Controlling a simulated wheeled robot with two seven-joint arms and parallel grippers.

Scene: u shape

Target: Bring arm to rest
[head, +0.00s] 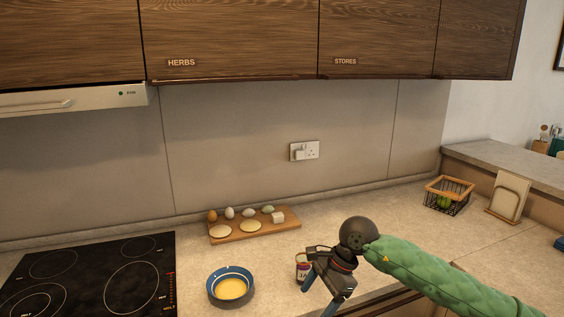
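My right arm, in a green padded sleeve, comes in from the right in the head view and reaches over the front of the counter. Its gripper (317,297) points down and towards the left, with its two blue-tipped fingers apart and nothing visible between them. A small can (301,267) with a red and pale label stands just behind the gripper and is partly hidden by it. I cannot tell whether they touch. My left arm and gripper are not in view.
A blue-rimmed bowl (231,296) with yellow contents stands left of the gripper. A wooden board (284,226) holds several eggs and other food behind it. A black hob (95,268) is at left; a wire basket (447,208) and rack (507,211) are at right. The counter's middle back is clear.

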